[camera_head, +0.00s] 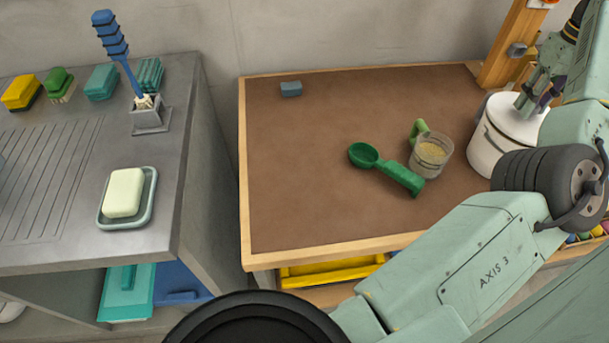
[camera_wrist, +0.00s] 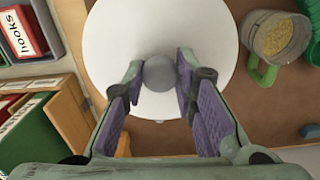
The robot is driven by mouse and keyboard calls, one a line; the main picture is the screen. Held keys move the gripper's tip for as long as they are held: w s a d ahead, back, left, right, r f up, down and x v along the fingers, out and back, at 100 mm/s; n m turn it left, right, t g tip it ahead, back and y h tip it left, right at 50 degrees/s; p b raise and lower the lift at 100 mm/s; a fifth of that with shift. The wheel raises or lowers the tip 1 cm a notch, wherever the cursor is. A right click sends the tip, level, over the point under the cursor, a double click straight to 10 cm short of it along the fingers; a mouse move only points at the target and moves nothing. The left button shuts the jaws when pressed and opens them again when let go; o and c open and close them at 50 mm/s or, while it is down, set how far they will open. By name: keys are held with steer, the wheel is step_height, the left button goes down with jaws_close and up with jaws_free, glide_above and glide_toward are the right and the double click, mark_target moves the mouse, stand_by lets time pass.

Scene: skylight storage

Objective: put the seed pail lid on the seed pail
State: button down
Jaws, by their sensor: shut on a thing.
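The white seed pail (camera_head: 490,148) stands at the right end of the brown-topped table. The white round seed pail lid (camera_head: 516,122) is over its mouth, roughly level. I cannot tell whether it rests fully on the rim or sits slightly above it. My gripper (camera_head: 535,98) is above the lid, pointing down. In the wrist view, the fingers of my gripper (camera_wrist: 160,75) are on both sides of the lid's grey round knob (camera_wrist: 160,74), shut on it. The lid (camera_wrist: 210,30) hides the pail's mouth there.
A clear measuring cup (camera_head: 431,152) with grain and a green scoop (camera_head: 385,168) lie left of the pail. A small grey-blue block (camera_head: 291,88) lies farther back.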

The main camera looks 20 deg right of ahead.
steer(key=shift+r+p, duration=0.1)
steer(key=shift+p, duration=0.4)
steer(key=shift+f, duration=0.65)
steer(key=c, duration=1.2)
jaws_free()
steer(key=shift+r, duration=4)
